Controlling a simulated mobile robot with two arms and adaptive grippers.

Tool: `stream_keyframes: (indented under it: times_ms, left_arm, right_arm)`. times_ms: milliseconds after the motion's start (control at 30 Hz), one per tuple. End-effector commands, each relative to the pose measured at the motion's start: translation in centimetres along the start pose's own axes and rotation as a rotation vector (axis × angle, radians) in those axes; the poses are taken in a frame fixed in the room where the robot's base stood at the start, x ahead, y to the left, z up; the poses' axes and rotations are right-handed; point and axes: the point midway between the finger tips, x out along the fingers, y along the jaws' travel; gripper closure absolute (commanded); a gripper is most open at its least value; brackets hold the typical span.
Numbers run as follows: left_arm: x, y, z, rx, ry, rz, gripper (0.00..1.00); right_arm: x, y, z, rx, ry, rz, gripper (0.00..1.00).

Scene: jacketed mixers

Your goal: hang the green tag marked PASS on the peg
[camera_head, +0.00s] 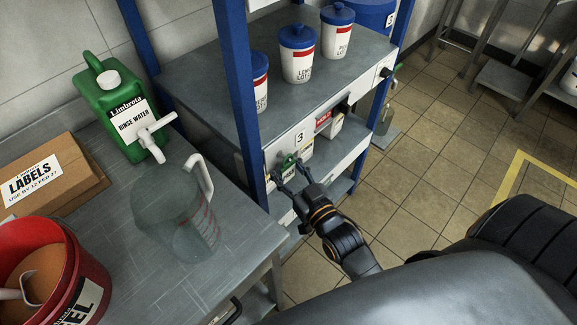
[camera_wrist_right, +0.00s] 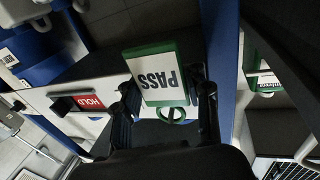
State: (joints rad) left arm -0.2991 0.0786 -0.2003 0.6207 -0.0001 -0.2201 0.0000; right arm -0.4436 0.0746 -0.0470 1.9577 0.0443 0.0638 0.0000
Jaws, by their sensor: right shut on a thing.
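The green tag (camera_head: 288,161) is at the front edge of the blue-posted shelf, near the plate marked 3. In the right wrist view the tag (camera_wrist_right: 154,76) shows a white face with PASS upside down, a green border and a green ring at its lower end. My right gripper (camera_head: 289,177) is shut on the tag; in the wrist view its fingers (camera_wrist_right: 166,92) stand on either side of it. A red HOLD tag (camera_head: 323,120) is on the shelf front to the right, also in the wrist view (camera_wrist_right: 88,102). My left gripper is not in view.
Several blue-lidded tubs (camera_head: 297,58) stand on the shelf (camera_head: 215,72). A bench at left carries a clear jug (camera_head: 180,215), a green rinse-water can (camera_head: 107,110), a labels box (camera_head: 45,175) and a red bucket (camera_head: 75,265).

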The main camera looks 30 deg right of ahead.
Motion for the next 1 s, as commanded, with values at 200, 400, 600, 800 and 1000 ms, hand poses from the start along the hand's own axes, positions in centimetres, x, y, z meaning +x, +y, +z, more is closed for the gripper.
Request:
stream_keyframes:
  times_ms: [200,400,600,800,1000]
  left_arm:
    - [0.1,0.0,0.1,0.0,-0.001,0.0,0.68]
    - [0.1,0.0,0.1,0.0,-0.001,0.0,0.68]
    - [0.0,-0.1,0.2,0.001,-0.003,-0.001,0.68]
    - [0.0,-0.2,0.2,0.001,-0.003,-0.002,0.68]
    - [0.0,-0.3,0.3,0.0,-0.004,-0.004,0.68]
  right_arm:
    - [0.0,-0.5,0.4,0.007,-0.011,-0.008,0.9]
    - [0.0,-0.5,0.4,0.008,-0.011,-0.008,0.45]
    - [0.0,-0.4,0.3,0.005,-0.007,-0.006,0.29]
    - [0.0,-0.3,0.2,0.004,-0.005,-0.004,0.29]
    - [-1.1,-0.2,0.2,0.004,-0.004,-0.004,0.29]
